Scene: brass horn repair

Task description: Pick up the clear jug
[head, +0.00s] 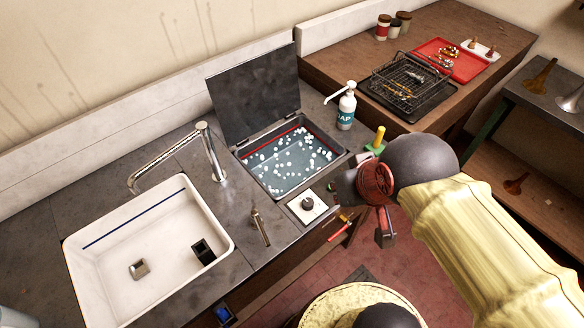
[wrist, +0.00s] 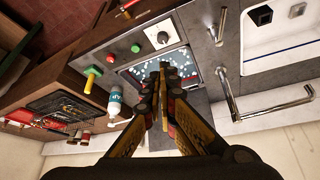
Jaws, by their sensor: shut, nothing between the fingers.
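I cannot make out a clear jug for certain in either view. A pale grey rounded thing (head: 10,318) is cut off at the bottom left corner of the head view, too little of it to identify. My gripper shows in the wrist view (wrist: 163,68) with its fingers together and nothing between them. It hangs over the counter side, with the bubbly water basin (wrist: 180,62) behind its tips. In the head view my arm reaches in from the right, and its end is beside the front of that basin, partly hiding the counter edge.
A white sink (head: 75,245) with a curved tap (head: 165,158) is at left, holding a small black block (head: 203,251). The basin's raised lid (head: 255,95) stands behind it. A soap bottle (head: 346,108) and a wire rack (head: 408,77) are to the right.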

